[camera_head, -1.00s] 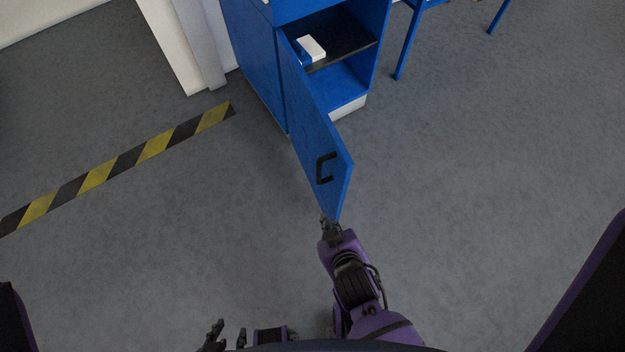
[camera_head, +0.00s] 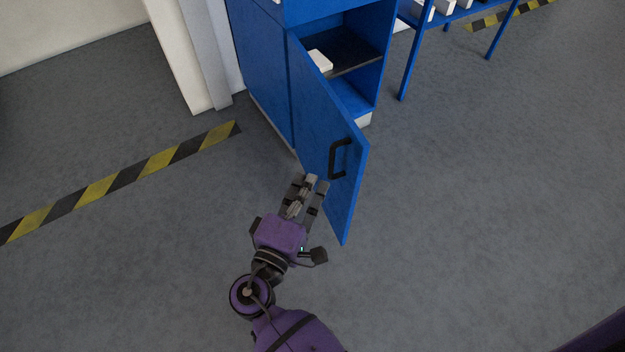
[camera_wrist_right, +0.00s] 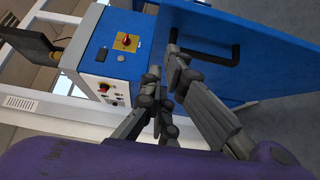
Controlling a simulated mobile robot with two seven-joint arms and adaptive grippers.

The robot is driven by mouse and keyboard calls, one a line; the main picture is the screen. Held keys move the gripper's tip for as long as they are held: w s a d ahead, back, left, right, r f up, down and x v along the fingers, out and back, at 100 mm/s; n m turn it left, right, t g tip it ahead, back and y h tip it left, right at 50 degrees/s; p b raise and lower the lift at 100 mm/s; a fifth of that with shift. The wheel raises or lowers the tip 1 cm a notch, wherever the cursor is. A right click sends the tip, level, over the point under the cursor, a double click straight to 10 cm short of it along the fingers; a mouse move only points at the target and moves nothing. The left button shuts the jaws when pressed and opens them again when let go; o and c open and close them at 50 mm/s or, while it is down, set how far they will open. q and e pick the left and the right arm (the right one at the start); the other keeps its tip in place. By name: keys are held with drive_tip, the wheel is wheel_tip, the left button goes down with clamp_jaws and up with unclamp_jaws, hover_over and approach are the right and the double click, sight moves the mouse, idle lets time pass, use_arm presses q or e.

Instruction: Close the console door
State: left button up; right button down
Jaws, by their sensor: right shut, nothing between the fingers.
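The blue console door (camera_head: 318,120) stands wide open, swung out toward me from its hinge on the left of the blue console (camera_head: 262,60). A black handle (camera_head: 340,158) is on its outer face. My right gripper (camera_head: 312,186) is shut and empty, in front of the door's outer face, below and left of the handle. I cannot tell if it touches the door. In the right wrist view the fingertips (camera_wrist_right: 166,68) lie close to the door (camera_wrist_right: 225,35), with the handle (camera_wrist_right: 205,52) just right of them. My left gripper is out of view.
A dark shelf (camera_head: 345,52) inside the console holds a white box (camera_head: 320,60). A blue table (camera_head: 460,12) stands at the upper right. A yellow-black stripe (camera_head: 120,180) marks the floor at left. The wrist view shows a panel with a red knob (camera_wrist_right: 126,40). Floor around the door is clear.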

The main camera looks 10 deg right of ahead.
drive_tip(key=w+d+p, duration=0.1)
drive_tip(key=w+d, duration=0.6)
drive_tip(key=d, duration=0.1)
drive_tip(key=shift+d, duration=0.2)
drive_tip(key=shift+d, duration=0.1)
